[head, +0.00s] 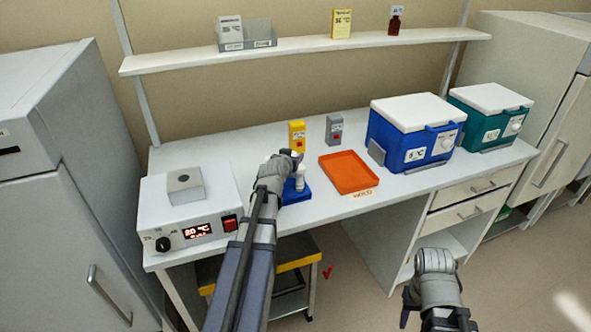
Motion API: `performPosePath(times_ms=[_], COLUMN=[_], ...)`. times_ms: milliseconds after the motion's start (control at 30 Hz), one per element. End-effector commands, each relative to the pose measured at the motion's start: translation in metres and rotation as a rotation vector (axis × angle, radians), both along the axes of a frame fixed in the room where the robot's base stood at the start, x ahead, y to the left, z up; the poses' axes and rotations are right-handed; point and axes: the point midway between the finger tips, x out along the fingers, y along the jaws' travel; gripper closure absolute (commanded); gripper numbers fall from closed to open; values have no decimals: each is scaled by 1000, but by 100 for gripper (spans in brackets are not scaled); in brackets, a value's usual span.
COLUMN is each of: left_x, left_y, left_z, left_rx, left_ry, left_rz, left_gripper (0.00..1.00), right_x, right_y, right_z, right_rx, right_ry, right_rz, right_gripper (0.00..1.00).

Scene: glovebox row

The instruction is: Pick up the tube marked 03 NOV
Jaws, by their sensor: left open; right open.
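A small blue rack (295,191) stands on the bench, partly hidden behind my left arm. A white tube or cap (300,182) shows upright at the rack, close beside my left gripper. Its marking is too small to read, so I cannot tell which tube is 03 NOV. My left gripper (289,160) is open over the rack area, its fingers mostly hidden by its own wrist. I cannot tell whether it touches the tube. My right gripper (437,306) is open and low in front of the bench, away from the rack.
An orange tray (348,172) lies right of the rack. Yellow (297,137) and grey (334,129) boxes stand behind. A white heater unit (190,213) is at left. Blue (411,134) and green (490,118) coolers stand at right. A shelf (300,45) hangs above.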

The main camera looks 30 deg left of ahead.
Motion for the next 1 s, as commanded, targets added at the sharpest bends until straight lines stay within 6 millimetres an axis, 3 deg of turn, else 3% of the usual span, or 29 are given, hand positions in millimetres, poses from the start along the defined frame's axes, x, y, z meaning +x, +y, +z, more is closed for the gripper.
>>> performPosePath(times_ms=[200, 700, 1000], left_x=[0, 0, 0], left_y=[0, 0, 0], left_z=[0, 0, 1], left_rx=[0, -1, -1], left_ry=[0, 0, 0], left_rz=[0, 0, 0], left_gripper=[44, 100, 100], right_x=[0, 0, 0], right_y=[0, 0, 0], right_z=[1, 1, 1], right_rx=[0, 0, 0], right_ry=[0, 0, 0], right_rz=[0, 0, 0], right_gripper=[50, 50, 50])
